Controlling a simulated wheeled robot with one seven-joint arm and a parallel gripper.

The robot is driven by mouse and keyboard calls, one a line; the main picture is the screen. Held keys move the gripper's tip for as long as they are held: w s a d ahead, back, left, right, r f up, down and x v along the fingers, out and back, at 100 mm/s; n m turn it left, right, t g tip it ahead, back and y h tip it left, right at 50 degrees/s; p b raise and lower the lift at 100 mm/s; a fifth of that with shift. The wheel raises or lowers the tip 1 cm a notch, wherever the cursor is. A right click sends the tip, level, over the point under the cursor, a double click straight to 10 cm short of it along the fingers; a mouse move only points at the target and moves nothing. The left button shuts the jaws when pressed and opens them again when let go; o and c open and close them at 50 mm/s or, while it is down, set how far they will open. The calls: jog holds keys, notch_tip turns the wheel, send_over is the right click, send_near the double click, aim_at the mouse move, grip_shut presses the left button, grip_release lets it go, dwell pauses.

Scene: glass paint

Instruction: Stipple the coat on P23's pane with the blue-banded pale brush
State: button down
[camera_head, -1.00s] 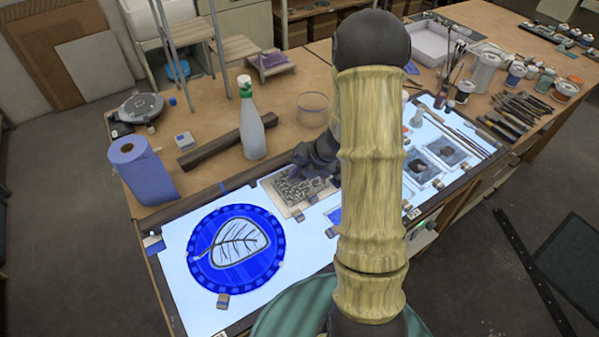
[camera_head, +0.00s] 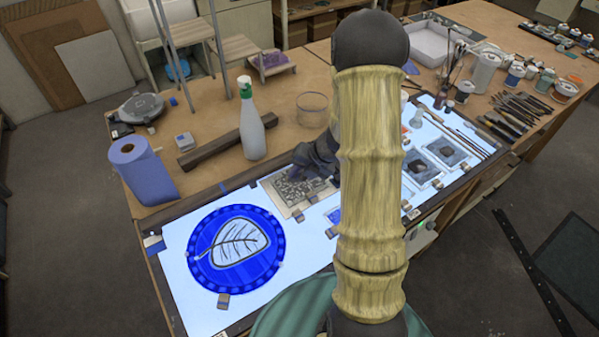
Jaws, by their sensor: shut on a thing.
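My gripper (camera_head: 301,169) is dark and reaches down over the far edge of a grey mottled pane (camera_head: 291,191) on the lit table. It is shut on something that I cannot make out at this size. The blue-banded pale brush cannot be told apart here. My arm hides much of the middle of the lit table, including part of a blue pane (camera_head: 334,214). No readable label shows which pane is P23.
A round blue leaf panel (camera_head: 205,275) lies at the near left. Several brushes and tools (camera_head: 515,110) lie at the right.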

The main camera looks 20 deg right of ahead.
jog(key=shift+r+p, duration=0.75)
jog(key=shift+r, duration=0.3)
jog(key=w+d+p, duration=0.1)
jog(key=d+p, duration=0.2)
jog(key=d, duration=0.3)
jog(key=shift+w+d, duration=0.2)
jog(key=shift+d, duration=0.2)
jog(key=shift+f+b, duration=0.5)
jog(key=shift+f, duration=0.35)
jog(key=shift+f, duration=0.3)
dwell(0.9)
